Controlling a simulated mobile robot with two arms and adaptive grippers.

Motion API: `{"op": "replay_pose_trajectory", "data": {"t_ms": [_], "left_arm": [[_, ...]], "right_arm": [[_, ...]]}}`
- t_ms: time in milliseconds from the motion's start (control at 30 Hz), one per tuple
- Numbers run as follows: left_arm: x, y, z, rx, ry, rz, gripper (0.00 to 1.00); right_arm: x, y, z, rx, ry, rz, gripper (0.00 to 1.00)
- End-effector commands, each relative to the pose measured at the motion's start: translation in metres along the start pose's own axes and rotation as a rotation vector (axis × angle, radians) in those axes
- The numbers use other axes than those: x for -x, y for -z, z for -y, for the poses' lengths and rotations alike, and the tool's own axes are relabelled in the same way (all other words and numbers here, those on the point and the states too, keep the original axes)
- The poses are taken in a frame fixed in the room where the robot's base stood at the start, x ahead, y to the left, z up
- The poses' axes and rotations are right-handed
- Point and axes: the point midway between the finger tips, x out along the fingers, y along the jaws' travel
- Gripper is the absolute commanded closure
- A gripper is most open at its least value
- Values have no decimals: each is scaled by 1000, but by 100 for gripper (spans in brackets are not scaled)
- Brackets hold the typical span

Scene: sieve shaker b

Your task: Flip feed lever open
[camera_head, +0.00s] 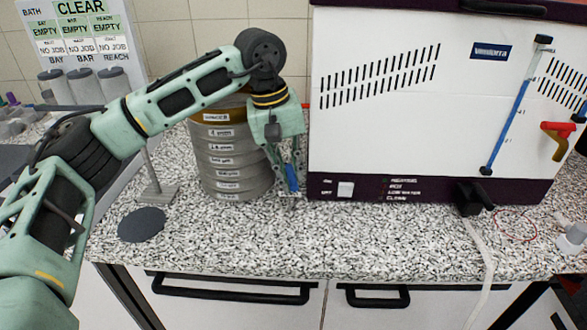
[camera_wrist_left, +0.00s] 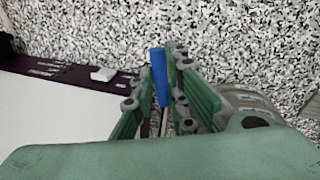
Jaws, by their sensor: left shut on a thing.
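My left gripper (camera_head: 285,160) reaches down into the gap between the sieve stack and the white machine. It is shut on a slim blue bar (camera_head: 291,178), which may be the feed lever; no label on it can be read. In the left wrist view the blue bar (camera_wrist_left: 159,77) sticks out past the green fingers (camera_wrist_left: 165,95), with thin metal rods just behind it. The round sieve stack (camera_head: 222,160), with labelled grey rings, stands upright just left of the gripper. The bar's mounting is hidden. My right gripper is in neither view.
The white machine (camera_head: 400,140) with a purple base stands close on the right, with a blue tube (camera_head: 508,112) and a red tap (camera_head: 557,135). A dark disc (camera_head: 141,225) lies on the speckled counter (camera_head: 330,240). The counter's front strip is mostly clear.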

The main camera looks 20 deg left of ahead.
Motion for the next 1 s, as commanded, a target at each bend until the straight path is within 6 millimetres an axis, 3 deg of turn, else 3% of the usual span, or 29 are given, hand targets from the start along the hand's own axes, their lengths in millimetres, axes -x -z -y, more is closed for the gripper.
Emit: {"op": "replay_pose_trajectory", "data": {"t_ms": [400,967,1000], "left_arm": [[6,4,4,-197,-9,30,100],[6,4,5,-230,-9,35,100],[6,4,5,-230,-9,35,85]], "right_arm": [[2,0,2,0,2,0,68],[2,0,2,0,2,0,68],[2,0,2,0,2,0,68]]}}
